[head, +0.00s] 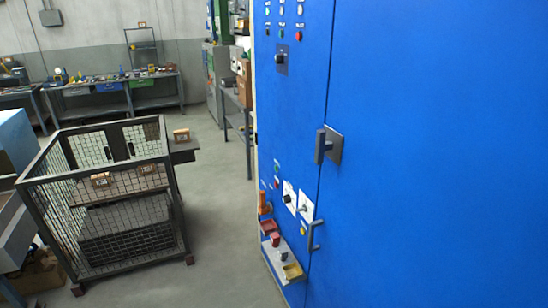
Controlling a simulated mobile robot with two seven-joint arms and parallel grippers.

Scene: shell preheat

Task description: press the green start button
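A tall blue cabinet (430,150) fills the right side of the head view. Its left panel carries rows of small lights or buttons (282,22) at the top, with a black knob (280,58) on a dark plate below them. Lower on the panel, a small column of coloured buttons (276,174) sits near the cabinet's left edge. They are too small for me to tell surely which one is the green start button. Neither of my grippers is in view.
Black handles (320,146) stick out from the cabinet doors. A small shelf (284,262) with coloured items juts out low. A wire-mesh cart (110,205) stands at left on the grey floor (222,240). Workbenches (115,92) line the back wall. Floor between cart and cabinet is clear.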

